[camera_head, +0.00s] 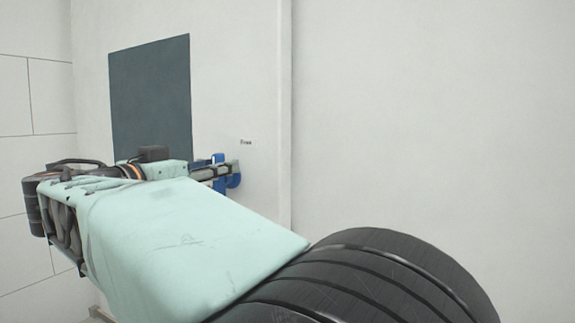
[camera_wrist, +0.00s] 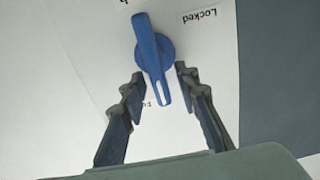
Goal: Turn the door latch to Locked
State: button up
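The blue door latch (camera_wrist: 149,47) is in the wrist view, with a round hub and a long slotted lever. The lever's slotted end points down the picture, over a partly hidden label. A "Locked" label (camera_wrist: 200,15) is up and right of the hub. My gripper (camera_wrist: 159,75) is open, one finger on each side of the lever, with visible gaps. In the head view, my gripper (camera_head: 213,171) is at the blue latch (camera_head: 234,181) and partly covers it. A "Free" label (camera_head: 246,142) is above it.
A dark rectangular panel (camera_head: 150,90) is on the white wall or door surface, left of the latch in the head view. A vertical edge (camera_head: 285,100) runs right of the latch. My arm hides the lower middle of the head view.

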grip_shut()
jog(key=shift+n, duration=0.3)
jog(key=shift+w+a+f+n+p, duration=0.15)
jog(key=shift+a+f+n+p, duration=0.3)
jog(key=shift+n, duration=2.4)
jog(key=shift+w+a+f+n+p, duration=0.2)
jog(key=shift+a+f+n+p, duration=0.2)
jog(key=shift+n, duration=2.5)
jog(key=shift+w+a+f+n+p, duration=0.15)
jog(key=shift+a+f+n+p, duration=0.3)
jog(key=shift+n, duration=2.4)
jog(key=shift+d, duration=0.15)
